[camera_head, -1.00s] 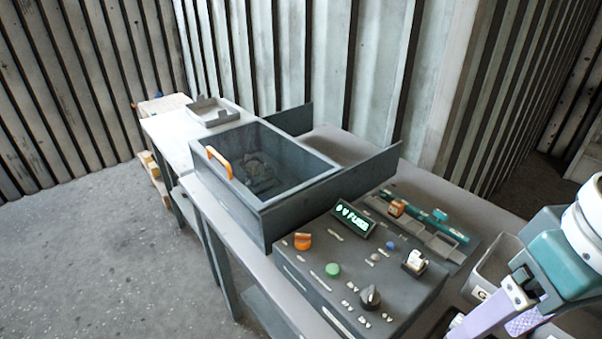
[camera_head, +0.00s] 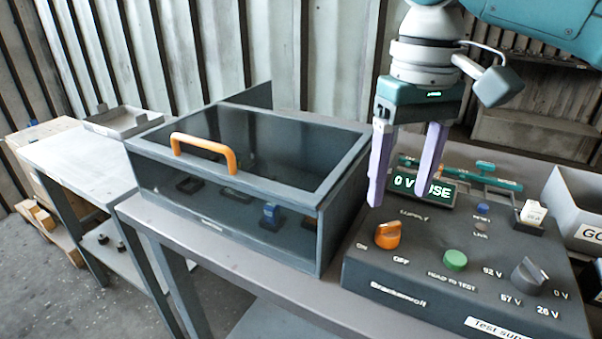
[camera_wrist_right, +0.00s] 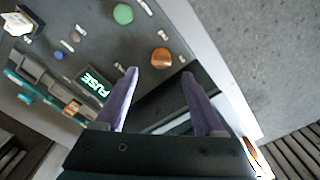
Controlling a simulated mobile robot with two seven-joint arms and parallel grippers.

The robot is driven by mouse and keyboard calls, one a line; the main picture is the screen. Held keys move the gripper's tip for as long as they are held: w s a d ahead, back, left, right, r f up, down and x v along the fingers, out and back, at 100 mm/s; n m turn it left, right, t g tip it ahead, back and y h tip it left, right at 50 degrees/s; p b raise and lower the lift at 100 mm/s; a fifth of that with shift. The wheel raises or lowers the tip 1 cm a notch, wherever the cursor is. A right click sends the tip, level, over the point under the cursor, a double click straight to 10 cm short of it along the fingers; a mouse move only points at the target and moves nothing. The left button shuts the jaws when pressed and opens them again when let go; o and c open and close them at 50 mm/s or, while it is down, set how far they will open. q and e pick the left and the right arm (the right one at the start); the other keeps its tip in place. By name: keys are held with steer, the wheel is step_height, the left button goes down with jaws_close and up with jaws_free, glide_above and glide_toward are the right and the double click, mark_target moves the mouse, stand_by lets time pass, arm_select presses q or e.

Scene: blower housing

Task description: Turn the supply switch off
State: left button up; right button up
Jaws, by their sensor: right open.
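The supply switch is an orange knob (camera_head: 388,235) on the sloped front left of the dark test console (camera_head: 400,290), between ON and OFF labels. I cannot tell clearly which label it points at. My right gripper (camera_head: 398,198) is open and empty, its two purple fingers pointing down just above and behind the knob. In the right wrist view the knob (camera_wrist_right: 161,58) shows beyond and between the fingertips (camera_wrist_right: 160,73), with no contact visible. A green-lit display (camera_head: 422,188) reading "0 V" and "FUSE" is partly hidden by a finger. My left gripper is not in view.
A green button (camera_head: 455,260), a grey rotary knob (camera_head: 528,276) and a white rocker (camera_head: 532,214) share the console. A dark housing with a clear top and orange handle (camera_head: 203,148) stands left of it. A grey bin (camera_head: 575,215) is at the right.

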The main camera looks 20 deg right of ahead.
mark_target(390, 224)
step_height(390, 224, down, 6)
steer(key=shift+r, duration=0.2)
jaws_close()
stand_by(0.5)
steer(key=shift+a, duration=0.1)
